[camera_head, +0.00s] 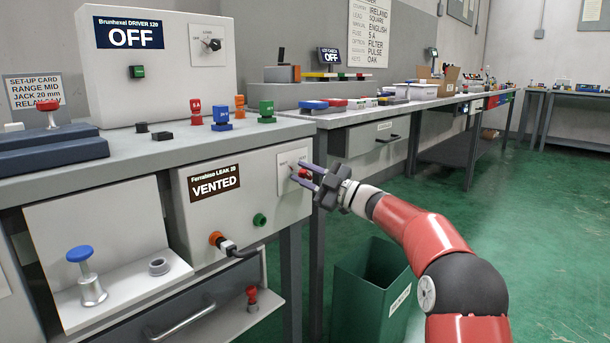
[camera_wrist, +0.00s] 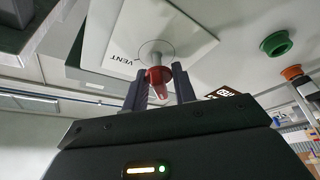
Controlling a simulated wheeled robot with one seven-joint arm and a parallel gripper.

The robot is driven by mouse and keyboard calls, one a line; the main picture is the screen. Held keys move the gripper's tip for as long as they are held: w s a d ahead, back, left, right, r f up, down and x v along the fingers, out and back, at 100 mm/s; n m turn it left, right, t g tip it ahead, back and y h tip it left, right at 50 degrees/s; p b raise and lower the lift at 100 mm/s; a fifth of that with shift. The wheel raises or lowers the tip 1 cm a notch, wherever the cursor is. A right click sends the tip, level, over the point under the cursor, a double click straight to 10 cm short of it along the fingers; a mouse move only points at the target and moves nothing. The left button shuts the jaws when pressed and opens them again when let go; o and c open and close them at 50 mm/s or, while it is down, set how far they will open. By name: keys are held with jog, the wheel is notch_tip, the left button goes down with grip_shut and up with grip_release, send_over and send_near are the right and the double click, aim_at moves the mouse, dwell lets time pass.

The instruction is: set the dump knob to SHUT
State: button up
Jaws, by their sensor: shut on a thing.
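The dump knob (camera_head: 304,173) is a small red knob on a white plate at the right end of the leak unit's front panel. It also shows in the wrist view (camera_wrist: 158,77), where the word VENT can be read on its plate (camera_wrist: 115,45). My gripper (camera_head: 299,173) reaches the panel from the right, with one finger on each side of the knob, shut on it. The fingers hide part of the knob and plate in the head view, and no SHUT mark can be read. The display (camera_head: 214,183) on the Ferrahino LEAK 20 unit reads VENTED.
A green button (camera_head: 259,219) and an orange socket (camera_head: 217,239) with a plugged cable sit left of the knob on the same panel. A green bin (camera_head: 372,290) stands on the floor below my arm. The Driver 120 box (camera_head: 165,95) above shows OFF.

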jog(key=o, duration=0.6)
jog(key=shift+o, duration=0.2)
jog(key=shift+d, duration=0.1)
jog(key=v, duration=0.7)
jog(key=shift+s+d, duration=0.2)
jog(key=shift+d, duration=0.1)
jog(key=shift+f, duration=0.15)
